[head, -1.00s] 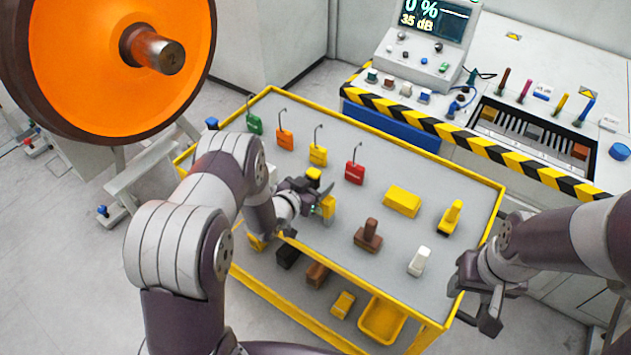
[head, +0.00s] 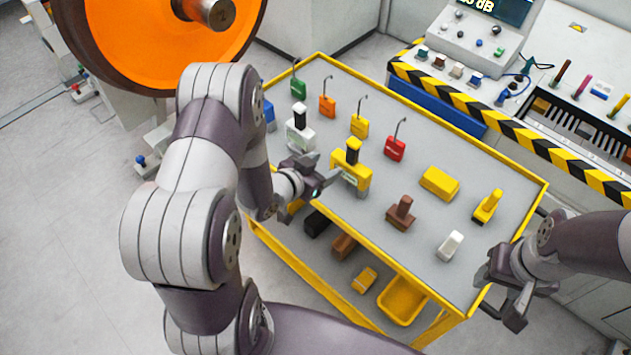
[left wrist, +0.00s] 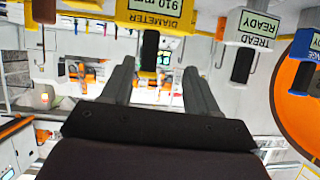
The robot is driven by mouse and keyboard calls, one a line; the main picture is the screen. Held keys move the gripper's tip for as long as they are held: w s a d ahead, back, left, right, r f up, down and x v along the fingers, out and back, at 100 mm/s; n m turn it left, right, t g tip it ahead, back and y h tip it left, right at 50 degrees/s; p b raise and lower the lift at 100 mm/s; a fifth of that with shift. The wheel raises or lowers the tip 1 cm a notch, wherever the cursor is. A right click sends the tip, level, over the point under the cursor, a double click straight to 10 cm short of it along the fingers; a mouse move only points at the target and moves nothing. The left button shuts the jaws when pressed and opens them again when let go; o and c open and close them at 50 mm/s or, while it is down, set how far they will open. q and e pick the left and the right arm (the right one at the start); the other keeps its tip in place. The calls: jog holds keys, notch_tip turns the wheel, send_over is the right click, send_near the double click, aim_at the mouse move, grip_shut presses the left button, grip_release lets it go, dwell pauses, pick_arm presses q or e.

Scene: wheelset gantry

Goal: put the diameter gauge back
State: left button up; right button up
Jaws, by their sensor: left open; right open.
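The yellow diameter gauge (head: 352,177), with a black grip on top, stands upright on the grey top of the yellow-framed cart (head: 350,225). In the left wrist view, the gauge (left wrist: 157,17) shows its "DIAMETER" label and a 910 reading upside down, beyond the fingertips. My left gripper (head: 320,173) is open, just left of the gauge, with nothing between its fingers; its fingers also show apart in the left wrist view (left wrist: 158,85). My right gripper (head: 503,295) is open and empty beside the cart's right edge.
A white tread gauge (head: 300,134) and a blue gauge (head: 268,115) stand left of it. Several hooked coloured tags (head: 360,126) line the back. A yellow box (head: 439,183), brown stamp-like piece (head: 400,214) and white block (head: 450,245) lie right. An orange wheel (head: 150,35) stands behind.

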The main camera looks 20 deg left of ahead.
pick_arm(q)
jog(key=s+r+n+g+y, duration=0.1)
jog(key=s+r+g, duration=0.1)
jog(key=s, duration=0.3)
jog(key=s+d+r+n+g+y, duration=0.1)
jog(key=s+r+g, duration=0.2)
jog(key=s+g, duration=0.2)
jog(key=s+d+r+n+g+y, duration=0.1)
jog(key=s+r+g, duration=0.2)
jog(key=s, duration=0.3)
jog(key=shift+s+d+n+g+y, duration=0.2)
jog(key=shift+s+n+g+y, duration=0.1)
jog(key=shift+g+y, duration=0.15)
